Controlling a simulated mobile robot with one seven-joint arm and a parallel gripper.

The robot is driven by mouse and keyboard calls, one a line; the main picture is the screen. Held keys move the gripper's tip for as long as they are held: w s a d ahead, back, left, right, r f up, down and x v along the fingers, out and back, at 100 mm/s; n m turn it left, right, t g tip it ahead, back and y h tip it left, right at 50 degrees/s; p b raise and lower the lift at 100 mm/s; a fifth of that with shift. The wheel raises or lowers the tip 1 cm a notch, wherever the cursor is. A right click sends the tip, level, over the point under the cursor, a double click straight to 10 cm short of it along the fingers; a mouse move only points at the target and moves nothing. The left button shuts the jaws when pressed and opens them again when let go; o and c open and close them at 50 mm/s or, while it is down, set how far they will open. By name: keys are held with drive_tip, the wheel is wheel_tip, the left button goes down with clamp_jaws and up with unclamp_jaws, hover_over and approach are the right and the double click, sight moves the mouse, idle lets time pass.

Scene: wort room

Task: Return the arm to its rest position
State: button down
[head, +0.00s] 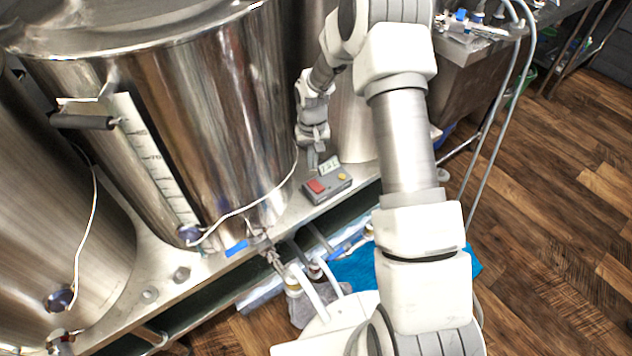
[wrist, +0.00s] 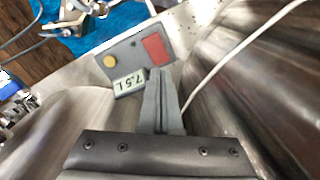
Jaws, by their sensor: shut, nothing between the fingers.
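My gripper (head: 312,160) is shut and empty in the head view, just above and behind a small grey control box. In the wrist view its closed fingers (wrist: 160,78) point at the edge of the box. The grey control box (head: 330,188) has a red button, a yellow knob and a small display. In the wrist view the box (wrist: 132,49) shows the display reading "7.5 L". The fingertips appear close to the red button (wrist: 155,48); I cannot tell whether they touch the box. My arm reaches forward over the right half of the head view.
A large steel kettle (head: 205,110) with a level scale stands left of my gripper, another tank (head: 45,200) further left. The box sits on a metal bench (head: 205,265) with valves and hoses. A white cable (wrist: 225,70) runs beside the fingers. Wooden floor (head: 550,190) is open at right.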

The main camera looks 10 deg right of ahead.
idle(0.4)
drive_tip(key=s+r+t, duration=0.1)
drive_tip(key=s+r, duration=0.3)
drive_tip(key=r, duration=0.8)
drive_tip(key=s+r+t, duration=0.1)
drive_tip(key=s+r, duration=0.4)
drive_tip(key=r, duration=0.7)
drive_tip(key=s+r+t, duration=0.1)
drive_tip(key=s+r, duration=0.2)
drive_tip(key=s, duration=0.4)
drive_tip(key=s+r+n+t, duration=0.1)
drive_tip(key=s+r+t, duration=0.15)
drive_tip(key=s, duration=0.45)
drive_tip(key=s+r, duration=0.4)
drive_tip(key=s, duration=0.3)
wheel_tip(320, 180, up, 15)
drive_tip(key=p, duration=1.5)
drive_tip(key=shift+w, duration=0.3)
drive_tip(key=shift+a+r+n, duration=0.1)
drive_tip(key=shift+a+n, duration=0.05)
drive_tip(key=shift+n, duration=0.15)
